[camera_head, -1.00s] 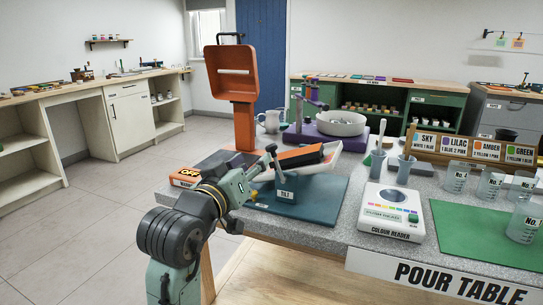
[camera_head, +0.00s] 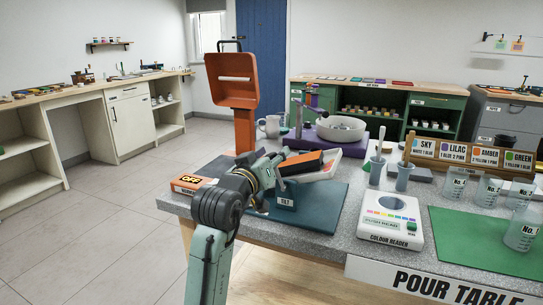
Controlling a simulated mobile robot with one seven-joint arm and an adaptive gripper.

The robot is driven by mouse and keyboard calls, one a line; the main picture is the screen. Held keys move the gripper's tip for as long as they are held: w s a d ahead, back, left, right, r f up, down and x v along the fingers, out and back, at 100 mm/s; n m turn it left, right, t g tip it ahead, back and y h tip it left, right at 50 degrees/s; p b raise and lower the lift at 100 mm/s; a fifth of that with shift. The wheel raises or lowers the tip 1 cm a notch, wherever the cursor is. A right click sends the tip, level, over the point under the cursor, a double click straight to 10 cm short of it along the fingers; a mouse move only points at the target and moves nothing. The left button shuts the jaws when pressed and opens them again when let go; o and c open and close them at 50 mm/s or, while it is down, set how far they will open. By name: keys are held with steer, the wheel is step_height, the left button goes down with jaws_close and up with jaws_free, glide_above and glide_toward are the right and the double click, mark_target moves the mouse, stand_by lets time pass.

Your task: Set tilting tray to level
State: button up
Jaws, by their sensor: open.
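The tilting tray (camera_head: 332,167) is a white tray that sits visibly tilted, its right end higher, on a dark teal base plate (camera_head: 318,213). An orange and black block lies over it (camera_head: 304,164). A small block labelled TILT (camera_head: 285,202) stands at the front of the base, with a grey lever rising from it; the lever's top is hidden or merged with my arm's end. My gripper (camera_head: 284,157) is at the left end of the tray, close to the lever. It looks open, but its fingers are small, and contact cannot be told.
An orange post with a hood (camera_head: 243,125) stands behind my arm. An orange box marked OFF (camera_head: 188,183) lies left. A purple stand with a white bowl (camera_head: 340,128) is behind.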

jaws_close()
stand_by(0.4)
